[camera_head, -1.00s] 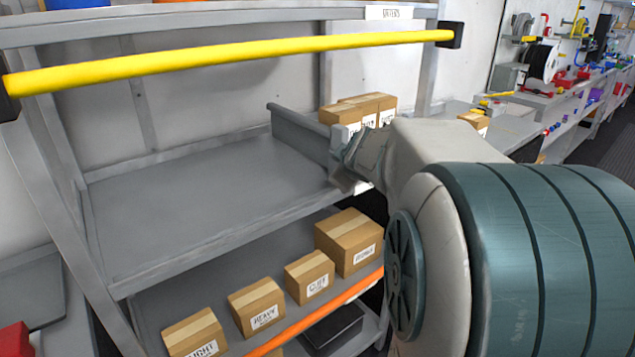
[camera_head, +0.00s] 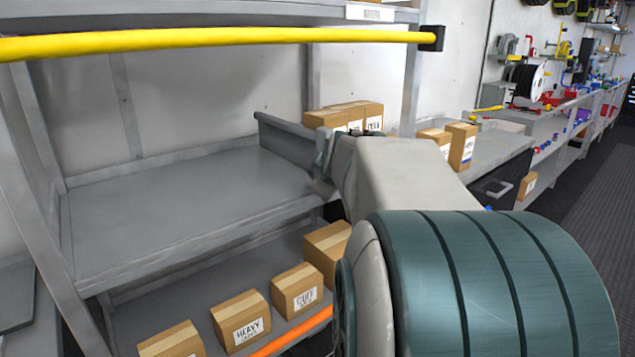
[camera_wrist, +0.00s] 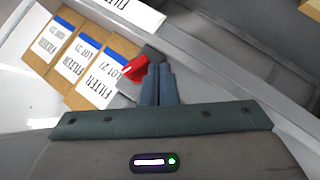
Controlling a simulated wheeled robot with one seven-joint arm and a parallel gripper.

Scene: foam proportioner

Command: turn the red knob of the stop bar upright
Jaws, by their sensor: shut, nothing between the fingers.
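The red knob (camera_wrist: 135,68) shows in the wrist view, tilted beside a dark grey block. It is just left of my fingertips; I cannot tell if they touch. My gripper (camera_wrist: 159,72) is shut and empty, its two blue-grey fingers together. In the head view the grey stop bar (camera_head: 285,140) stands along the right side of the empty middle shelf (camera_head: 180,205). My wrist (camera_head: 335,165) is at its near end. The red knob and my fingertips are hidden there behind my arm.
Cartons labelled FILTER (camera_wrist: 70,60) stand close to the knob in the wrist view. A yellow rail (camera_head: 210,38) crosses in front of the rack. Cardboard boxes (camera_head: 240,320) stand on the lower shelf behind an orange strip. A workbench (camera_head: 500,150) with cartons is to the right.

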